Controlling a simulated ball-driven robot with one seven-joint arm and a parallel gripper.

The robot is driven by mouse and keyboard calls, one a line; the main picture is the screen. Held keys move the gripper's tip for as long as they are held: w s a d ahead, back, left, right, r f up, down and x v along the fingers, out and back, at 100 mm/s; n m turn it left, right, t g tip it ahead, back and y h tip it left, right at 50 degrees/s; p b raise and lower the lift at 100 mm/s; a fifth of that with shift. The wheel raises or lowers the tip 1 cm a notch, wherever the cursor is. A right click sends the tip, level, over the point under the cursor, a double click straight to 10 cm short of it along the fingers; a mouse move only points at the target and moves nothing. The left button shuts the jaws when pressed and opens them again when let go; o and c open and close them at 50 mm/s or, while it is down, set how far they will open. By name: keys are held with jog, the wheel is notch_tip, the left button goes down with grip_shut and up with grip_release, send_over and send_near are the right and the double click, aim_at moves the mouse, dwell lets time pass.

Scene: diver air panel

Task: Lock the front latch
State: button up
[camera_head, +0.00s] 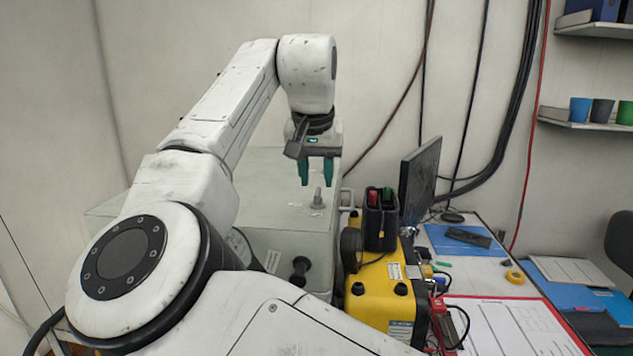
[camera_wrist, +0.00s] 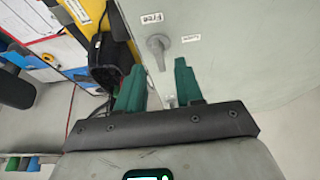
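A grey latch with a round hub and a short lever (camera_head: 317,199) stands on the top face of a pale grey-green box (camera_head: 290,236). It also shows in the wrist view (camera_wrist: 158,48), just ahead of the fingertips. A label reading "Free" (camera_wrist: 152,18) lies beside it; a second small label (camera_wrist: 190,38) is too blurred to read. I cannot tell which setting the lever marks. My gripper (camera_head: 316,178) points down above the latch with its two green fingers apart and empty; in the wrist view the fingertips (camera_wrist: 159,66) are apart too. A small grey part (camera_wrist: 170,102) shows partly between the fingers.
A black knob (camera_head: 299,271) sticks out from the box's front face. A yellow case (camera_head: 382,305) with a black holder (camera_head: 380,222) stands close on the right. A monitor (camera_head: 419,182) stands behind it. My arm hides the box's left part.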

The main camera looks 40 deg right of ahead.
jog(key=shift+x, duration=1.35)
jog(key=shift+c, duration=0.2)
grip_shut()
